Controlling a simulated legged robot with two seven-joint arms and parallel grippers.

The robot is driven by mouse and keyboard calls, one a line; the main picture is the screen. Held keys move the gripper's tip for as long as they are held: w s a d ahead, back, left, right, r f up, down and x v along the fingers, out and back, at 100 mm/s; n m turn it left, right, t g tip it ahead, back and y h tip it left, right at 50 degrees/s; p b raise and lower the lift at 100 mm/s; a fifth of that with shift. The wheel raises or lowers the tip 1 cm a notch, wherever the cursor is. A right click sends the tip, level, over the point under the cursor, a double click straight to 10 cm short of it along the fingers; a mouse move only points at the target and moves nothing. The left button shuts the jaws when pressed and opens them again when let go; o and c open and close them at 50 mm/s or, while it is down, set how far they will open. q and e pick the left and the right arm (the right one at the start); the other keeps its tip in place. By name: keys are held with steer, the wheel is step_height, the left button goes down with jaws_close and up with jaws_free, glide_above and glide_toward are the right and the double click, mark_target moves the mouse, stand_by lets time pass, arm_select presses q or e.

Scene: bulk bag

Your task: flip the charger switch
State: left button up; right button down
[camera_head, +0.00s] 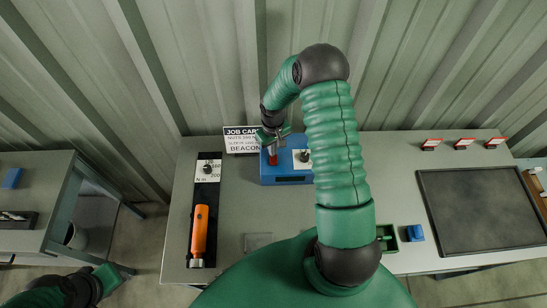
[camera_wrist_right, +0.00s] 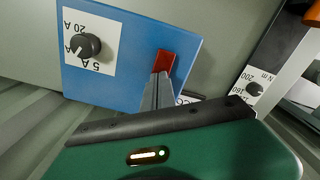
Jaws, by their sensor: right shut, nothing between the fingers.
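The charger is a blue box (camera_head: 287,180) at the back of the bench, left of my right arm in the head view; it also shows in the wrist view (camera_wrist_right: 125,70). Its red switch (camera_wrist_right: 165,60) sits beside a black dial (camera_wrist_right: 86,46) on a white 5 A / 20 A plate. My right gripper (camera_wrist_right: 157,90) is shut and empty, its fingertips at the switch's lower edge; I cannot tell whether they touch. In the head view the right gripper (camera_head: 271,146) partly covers the switch (camera_head: 273,160). My left gripper (camera_head: 108,277) is at lower left, away from the bench; its jaws are unclear.
A job card (camera_head: 240,141) stands behind the charger. An orange-handled tool (camera_head: 199,229) lies left, below a N m dial (camera_head: 208,168). A dark mat (camera_head: 480,212), a blue block (camera_head: 415,233) and several red-topped items lie right. A corrugated wall closes the back.

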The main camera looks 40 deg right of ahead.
steer(key=shift+f, duration=0.15)
step_height(320, 180, up, 7)
steer(key=p, duration=0.5)
stand_by(0.5)
